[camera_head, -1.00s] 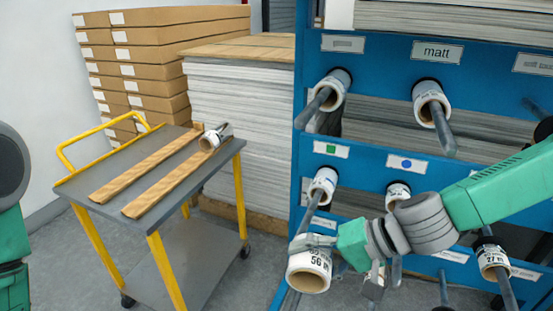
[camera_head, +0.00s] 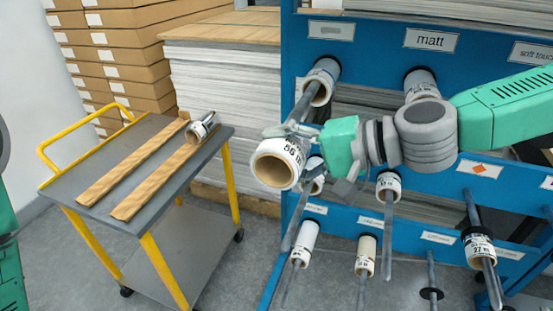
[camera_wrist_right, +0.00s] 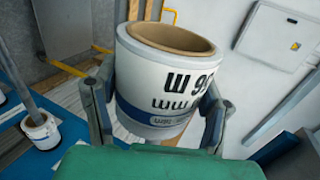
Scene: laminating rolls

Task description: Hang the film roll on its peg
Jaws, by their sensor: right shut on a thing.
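My right gripper (camera_head: 290,134) is shut on a white film roll (camera_head: 276,172) with black print and a tan core. It holds the roll in front of the blue rack's left edge, its open core end toward the camera. The right wrist view shows the roll (camera_wrist_right: 165,88) between both fingers (camera_wrist_right: 158,105). The rack (camera_head: 390,62) has several grey pegs. A roll hangs on the upper left peg (camera_head: 310,96), and another on the peg under "matt" (camera_head: 420,82), partly hidden by my arm. My left gripper is out of frame.
A grey cart (camera_head: 75,207) with yellow rails stands at left, with two wooden strips and a small roll (camera_head: 201,127) on top. Stacked boxes (camera_head: 125,60) and sheets (camera_head: 215,105) stand behind. Lower rack pegs carry more rolls (camera_head: 303,243), (camera_head: 365,254); they project toward me.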

